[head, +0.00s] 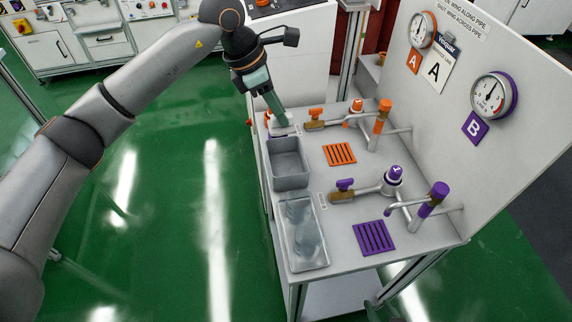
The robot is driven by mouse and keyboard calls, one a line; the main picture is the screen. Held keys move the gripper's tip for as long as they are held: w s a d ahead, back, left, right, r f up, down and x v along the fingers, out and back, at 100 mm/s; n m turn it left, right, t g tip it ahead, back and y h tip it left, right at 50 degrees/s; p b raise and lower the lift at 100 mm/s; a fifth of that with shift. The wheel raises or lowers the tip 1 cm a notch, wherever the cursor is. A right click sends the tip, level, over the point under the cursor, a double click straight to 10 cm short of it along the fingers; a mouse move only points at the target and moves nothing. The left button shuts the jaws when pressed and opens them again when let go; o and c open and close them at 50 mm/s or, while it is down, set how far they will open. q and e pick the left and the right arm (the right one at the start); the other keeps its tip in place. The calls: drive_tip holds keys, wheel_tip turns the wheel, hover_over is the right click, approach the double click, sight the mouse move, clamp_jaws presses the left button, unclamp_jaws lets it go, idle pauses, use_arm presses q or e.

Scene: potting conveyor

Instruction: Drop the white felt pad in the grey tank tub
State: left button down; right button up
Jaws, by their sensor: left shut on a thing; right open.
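The grey tank tub (288,164) is an open rectangular tub at the left edge of the bench top, and its inside looks empty. My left gripper (281,119) points down just behind the tub, at the bench's back left corner. It is shut on a small white thing (283,130), which looks like the white felt pad. The fingers partly cover it, and I cannot tell if it is touching the surface below. My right gripper is out of view.
Orange-handled pipework (380,117) and purple-handled pipework (434,197) stand to the right. An orange grate (340,154) and a purple grate (374,237) lie flat. An upright gauge panel (440,115) bounds the bench's right side.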

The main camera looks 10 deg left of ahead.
sight(276, 125)
use_arm(q)
wheel_tip(276, 125, down, 5)
drive_tip(key=b, duration=0.2)
drive_tip(key=shift+r+b, duration=0.15)
drive_tip(key=shift+b, duration=0.25)
drive_tip(key=shift+f, duration=0.35)
drive_tip(key=shift+f+b, duration=0.2)
drive_tip(key=shift+b, duration=0.1)
drive_tip(key=c, duration=0.7)
unclamp_jaws()
drive_tip(key=shift+o, duration=0.2)
use_arm(e)
drive_tip(key=f, duration=0.1)
drive_tip(key=a+f, duration=0.1)
drive_tip(key=shift+w+f, duration=0.3)
drive_tip(key=shift+w, duration=0.1)
